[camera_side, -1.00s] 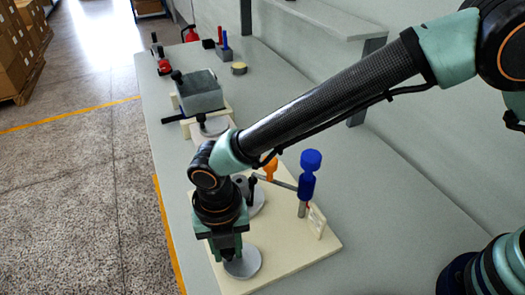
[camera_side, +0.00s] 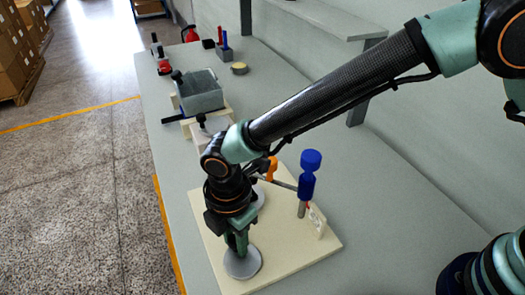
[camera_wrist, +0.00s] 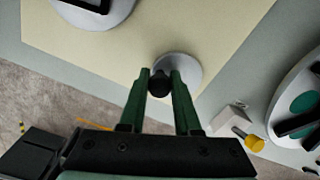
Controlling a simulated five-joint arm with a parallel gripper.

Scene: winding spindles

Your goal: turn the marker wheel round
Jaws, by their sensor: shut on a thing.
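A small grey disc, which I take for the marker wheel (camera_side: 243,265), lies flat near the front of the cream board (camera_side: 290,255). It also shows in the wrist view (camera_wrist: 188,68). A black knob (camera_wrist: 158,84) stands over its edge. My gripper (camera_wrist: 158,78) has its green fingers on either side of this knob and is shut on it. In the side view my gripper (camera_side: 237,250) points down at the disc, and the knob is hidden there. A second grey disc (camera_side: 260,197) behind is mostly covered by my wrist.
A blue-topped post (camera_side: 308,175) with a rod and an orange part (camera_side: 271,168) stand behind my gripper. A small upright pale plate (camera_side: 318,220) is at the board's right. A grey box (camera_side: 200,92) is farther back.

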